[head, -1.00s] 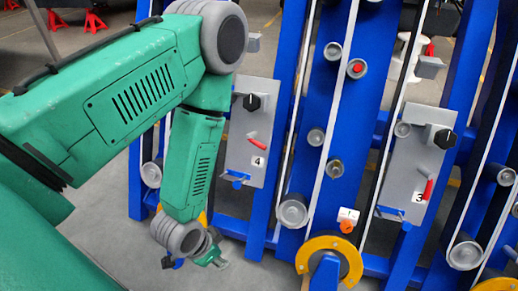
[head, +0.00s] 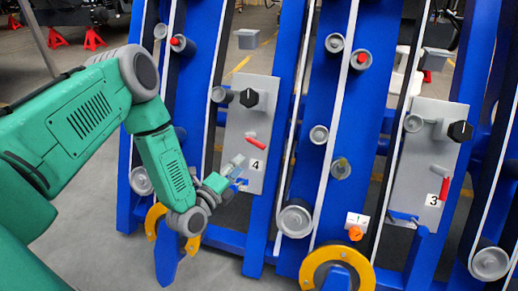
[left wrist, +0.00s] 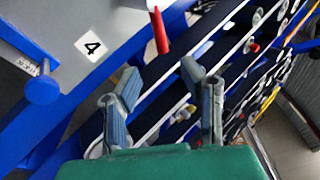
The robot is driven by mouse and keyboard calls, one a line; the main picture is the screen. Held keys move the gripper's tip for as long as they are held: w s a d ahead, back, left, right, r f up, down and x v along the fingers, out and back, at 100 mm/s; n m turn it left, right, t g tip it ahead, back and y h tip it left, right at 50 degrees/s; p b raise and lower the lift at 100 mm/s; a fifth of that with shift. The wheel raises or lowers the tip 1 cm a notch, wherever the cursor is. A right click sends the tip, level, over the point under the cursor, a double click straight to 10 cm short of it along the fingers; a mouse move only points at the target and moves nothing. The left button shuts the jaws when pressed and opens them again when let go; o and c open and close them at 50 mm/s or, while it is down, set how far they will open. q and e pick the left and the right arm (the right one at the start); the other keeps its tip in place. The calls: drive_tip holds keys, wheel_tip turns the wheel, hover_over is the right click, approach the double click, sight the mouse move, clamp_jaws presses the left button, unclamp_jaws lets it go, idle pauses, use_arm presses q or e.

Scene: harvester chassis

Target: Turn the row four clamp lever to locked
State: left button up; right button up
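The row four plate (head: 240,125) is a grey panel marked 4. A red lever (head: 256,143) sticks out of it, tilted down to the right, just above the number. The lever also shows at the top of the left wrist view (left wrist: 160,32). My left gripper (head: 240,172) is by the plate's lower part, below the lever and apart from it. In the left wrist view its two fingers (left wrist: 160,78) are spread with nothing between them. A blue knob (left wrist: 42,90) shows left of the gripper, below the 4 label (left wrist: 90,46). My right gripper is out of view.
A black knob (head: 249,98) sits above the lever on the same plate. Blue uprights, rollers and white belts flank it. Plate three (head: 425,165), with its own red lever (head: 444,188), is to the right. A yellow ring (head: 338,268) stands low in front.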

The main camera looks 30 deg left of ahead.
sight(257, 145)
use_arm(q)
drive_tip(key=w+b, duration=0.3)
drive_tip(key=w, duration=0.8)
drive_tip(key=shift+b, duration=0.4)
drive_tip(key=shift+w+r, duration=0.1)
drive_tip(key=shift+w, duration=0.3)
